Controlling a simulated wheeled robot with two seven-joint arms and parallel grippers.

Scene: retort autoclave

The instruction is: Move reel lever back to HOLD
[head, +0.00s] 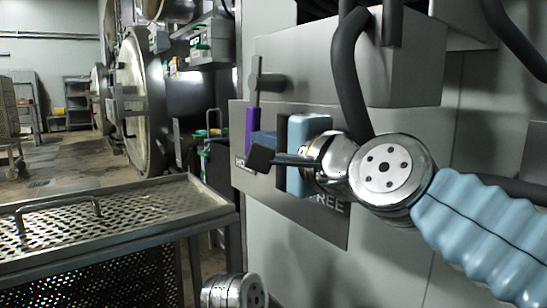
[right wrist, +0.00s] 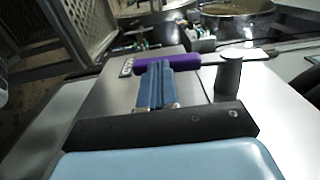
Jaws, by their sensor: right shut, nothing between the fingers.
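The reel lever has a purple grip (head: 251,117) on a grey stem. It hangs about straight down on the grey panel, its lower end just above the partly covered label starting "HO". In the right wrist view the purple grip (right wrist: 167,64) lies across the picture, its left end by the label. My left gripper is out of view.
A grey box (head: 300,65) and a thick black hose (head: 347,80) are above my right wrist. A perforated metal table (head: 110,218) stands at the left.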

